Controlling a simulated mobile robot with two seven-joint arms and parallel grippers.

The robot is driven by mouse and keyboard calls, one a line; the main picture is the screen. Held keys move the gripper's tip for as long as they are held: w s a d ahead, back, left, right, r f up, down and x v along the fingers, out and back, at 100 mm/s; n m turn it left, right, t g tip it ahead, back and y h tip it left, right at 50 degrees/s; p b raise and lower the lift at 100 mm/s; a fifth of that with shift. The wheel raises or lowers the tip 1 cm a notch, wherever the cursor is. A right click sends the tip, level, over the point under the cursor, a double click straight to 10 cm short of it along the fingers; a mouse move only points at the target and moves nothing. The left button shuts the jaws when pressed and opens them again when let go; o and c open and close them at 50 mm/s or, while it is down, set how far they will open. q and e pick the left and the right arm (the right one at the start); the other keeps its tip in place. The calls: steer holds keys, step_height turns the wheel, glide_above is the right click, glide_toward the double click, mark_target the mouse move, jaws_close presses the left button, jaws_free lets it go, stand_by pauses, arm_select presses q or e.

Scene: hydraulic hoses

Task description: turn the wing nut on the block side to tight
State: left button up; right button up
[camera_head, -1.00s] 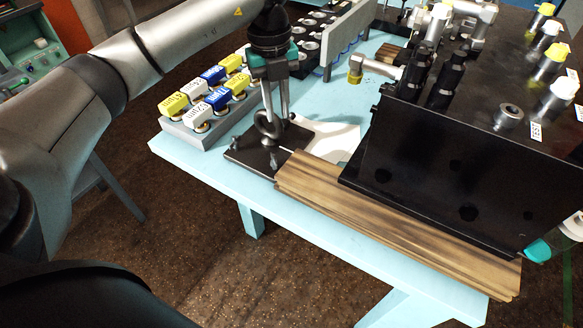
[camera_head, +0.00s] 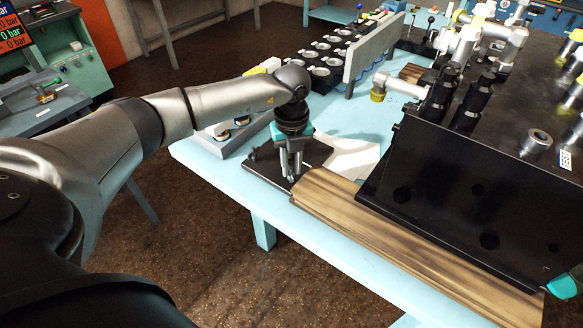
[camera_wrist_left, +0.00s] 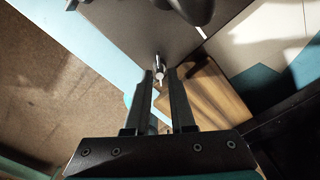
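My left gripper (camera_head: 292,176) points down over a dark plate (camera_head: 262,163) at the table's near left corner. A small shiny metal piece, apparently the wing nut (camera_wrist_left: 160,68), stands on this plate, beside the wooden beam and black block. In the left wrist view my left fingertips (camera_wrist_left: 161,76) are on either side of it, with a narrow gap between them. The fingers look open, and I see no clear contact. In the head view the fingers hide the nut.
The large black block (camera_head: 455,190) rests on the wooden beam (camera_head: 400,228) right of the gripper. A white sheet-like piece (camera_head: 352,158) lies behind it. Blue table (camera_head: 215,165) shows in front.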

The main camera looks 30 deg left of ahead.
arm_select(q)
steer(key=shift+f, duration=0.55)
jaws_close()
